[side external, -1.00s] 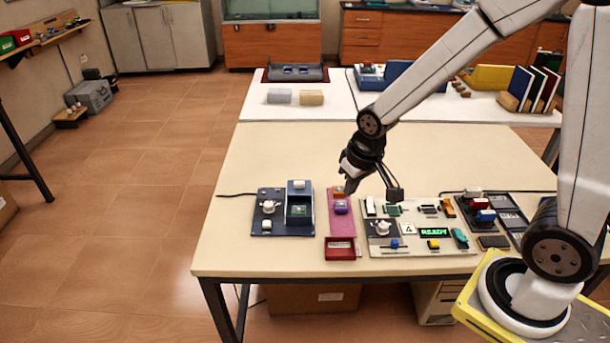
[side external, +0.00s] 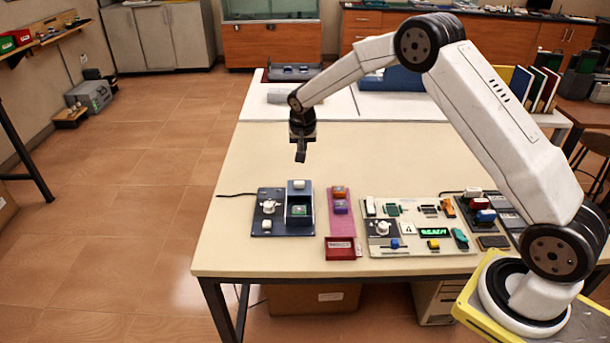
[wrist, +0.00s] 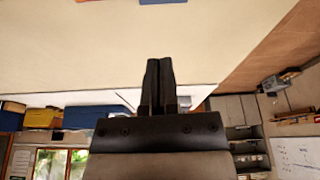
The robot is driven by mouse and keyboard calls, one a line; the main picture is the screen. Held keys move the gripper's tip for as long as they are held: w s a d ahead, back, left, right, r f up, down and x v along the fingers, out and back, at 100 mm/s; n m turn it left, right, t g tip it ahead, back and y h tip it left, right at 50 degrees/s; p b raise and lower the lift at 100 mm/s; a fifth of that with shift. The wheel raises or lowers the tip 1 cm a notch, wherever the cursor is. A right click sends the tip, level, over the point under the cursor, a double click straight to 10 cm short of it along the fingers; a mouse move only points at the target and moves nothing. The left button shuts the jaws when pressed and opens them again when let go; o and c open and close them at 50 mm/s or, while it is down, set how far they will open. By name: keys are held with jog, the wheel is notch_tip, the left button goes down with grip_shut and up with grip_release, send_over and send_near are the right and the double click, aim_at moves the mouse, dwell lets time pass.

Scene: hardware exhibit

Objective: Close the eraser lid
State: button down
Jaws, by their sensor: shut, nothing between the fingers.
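The eraser appears to be the dark blue unit (side external: 265,225) at the left of the table. It has a white knob, a white button and an open-topped blue box (side external: 311,212) with a green chip (side external: 299,210) inside. A blue lid with a white block (side external: 299,185) on it seems to stand raised at the back of the box. My gripper (side external: 301,158) hangs in the air above and behind the box, apart from it, fingers down. In the wrist view my gripper (wrist: 160,62) has its fingers together and empty. A blue edge (wrist: 162,2) shows at the top there.
A pink mat (side external: 341,225) with an orange and a purple block and a red tray (side external: 340,250) lies right of the eraser. A beige panel (side external: 400,250) with switches and a green display is farther right. The table behind the eraser is clear.

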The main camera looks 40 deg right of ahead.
aim_at(300, 191)
jog(key=shift+w+d+f+m, duration=0.25)
jog(key=shift+w+d+f, duration=0.15)
jog(key=shift+w, duration=0.15)
jog(key=shift+w+d+f+m, duration=0.3)
jog(key=shift+w+d, duration=0.1)
jog(key=shift+w, duration=0.1)
jog(key=shift+f, duration=0.1)
jog(key=shift+x, duration=4.9)
jog(key=shift+s+a, duration=1.3)
jog(key=shift+s, duration=0.15)
jog(key=shift+s+a, duration=0.1)
jog(key=s+a, duration=0.5)
jog(key=shift+s+a, duration=0.5)
